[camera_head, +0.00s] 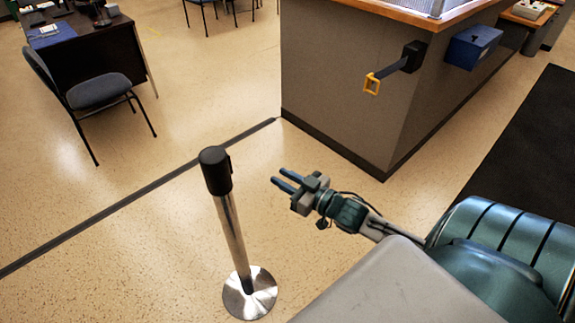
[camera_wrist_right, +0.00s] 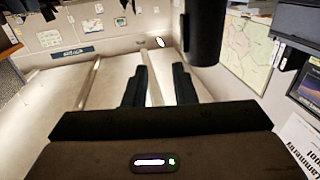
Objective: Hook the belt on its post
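The post (camera_head: 231,215) is a chrome pole with a black head (camera_head: 215,170) and a round shiny base, upright on the floor. The belt (camera_head: 392,70) is a short dark strap with a yellow end clip (camera_head: 372,84), sticking out of a black holder (camera_head: 412,57) on the counter's side. My right gripper (camera_head: 279,177) is right of the post head in the head view, apart from it, fingers spread and empty. In the right wrist view the gripper (camera_wrist_right: 159,84) also shows a gap; a dark cylinder (camera_wrist_right: 205,35), likely the post head, stands beyond. My left gripper is out of view.
The grey counter (camera_head: 335,85) with a wooden top stands behind; a blue box (camera_head: 472,46) hangs on it. A chair (camera_head: 98,92) and dark desk (camera_head: 85,48) are at upper left. A dark strip (camera_head: 140,191) crosses the floor. A black mat (camera_head: 520,150) lies right.

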